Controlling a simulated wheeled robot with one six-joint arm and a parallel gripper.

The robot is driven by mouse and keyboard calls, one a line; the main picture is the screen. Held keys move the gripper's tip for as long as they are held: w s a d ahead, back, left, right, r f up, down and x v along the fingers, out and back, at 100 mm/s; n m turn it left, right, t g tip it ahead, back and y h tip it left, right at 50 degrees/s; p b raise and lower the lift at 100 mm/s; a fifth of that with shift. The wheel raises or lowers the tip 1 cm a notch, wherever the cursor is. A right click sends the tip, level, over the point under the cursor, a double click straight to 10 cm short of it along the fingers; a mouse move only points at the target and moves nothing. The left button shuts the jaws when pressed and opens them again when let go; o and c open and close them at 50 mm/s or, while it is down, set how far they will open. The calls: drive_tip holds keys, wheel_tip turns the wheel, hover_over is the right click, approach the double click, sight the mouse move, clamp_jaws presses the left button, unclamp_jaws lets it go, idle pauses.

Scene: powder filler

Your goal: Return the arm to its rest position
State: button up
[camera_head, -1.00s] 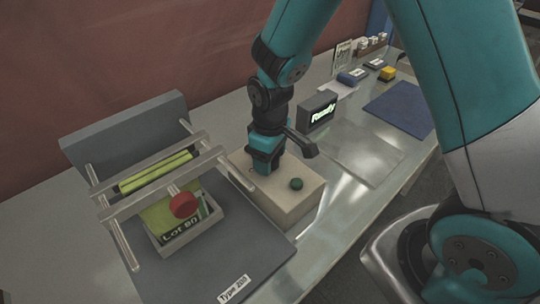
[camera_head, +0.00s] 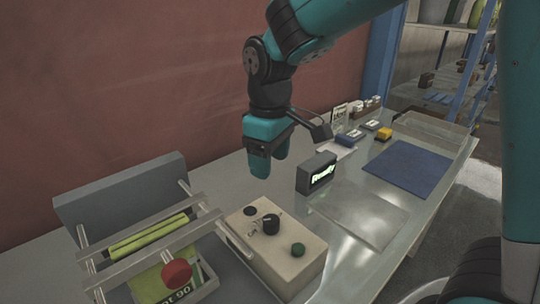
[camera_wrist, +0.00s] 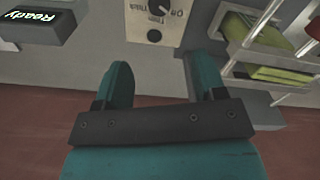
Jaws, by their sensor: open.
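My gripper (camera_head: 271,168) is raised above the metal bench, pointing down, above and behind the beige control box (camera_head: 300,262). In the wrist view my gripper's two teal fingers (camera_wrist: 160,85) stand apart with nothing between them.
A display reading "Ready" (camera_head: 316,172) stands right of the gripper. A blue mat (camera_head: 408,168) and small items lie farther along the bench. A reddish wall (camera_head: 120,80) is behind.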

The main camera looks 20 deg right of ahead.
drive_tip(key=shift+r, duration=0.45)
drive_tip(key=s+a+y, duration=0.2)
drive_tip(key=s, duration=0.7)
drive_tip(key=s+a+r+y, duration=0.1)
drive_tip(key=s+a+y, duration=0.1)
drive_tip(key=s, duration=0.7)
drive_tip(key=shift+s+a+r, duration=0.15)
drive_tip(key=shift+s+a, duration=0.05)
drive_tip(key=shift+s, duration=0.15)
